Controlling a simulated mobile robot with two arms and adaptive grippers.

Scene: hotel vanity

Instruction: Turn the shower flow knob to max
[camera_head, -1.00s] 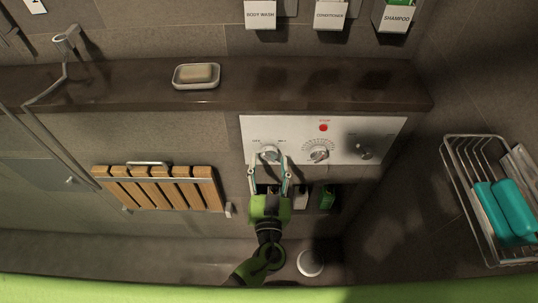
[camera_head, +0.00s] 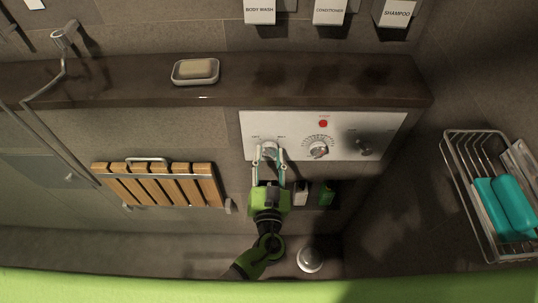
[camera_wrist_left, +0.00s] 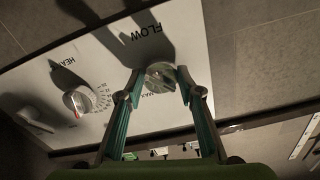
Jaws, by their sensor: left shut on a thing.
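The white control panel (camera_head: 378,122) is on the wall below the dark ledge. The round flow knob (camera_head: 269,146) sits at its left end, partly hidden by my left gripper (camera_head: 269,152). In the left wrist view the flow knob (camera_wrist_left: 161,77) is between the two teal fingers, with "FLOW" and "MAX" printed upside down near it. The left gripper (camera_wrist_left: 161,72) is shut on the knob, a fingertip on each side. My right gripper is not in view.
A heat dial (camera_head: 319,149) and a third small knob (camera_head: 365,147) are to the right on the panel. A red button (camera_head: 323,123) is above the dial. Small bottles (camera_head: 326,195) stand below. A wire basket (camera_head: 463,190) hangs at right, a slatted wooden seat (camera_head: 160,185) at left.

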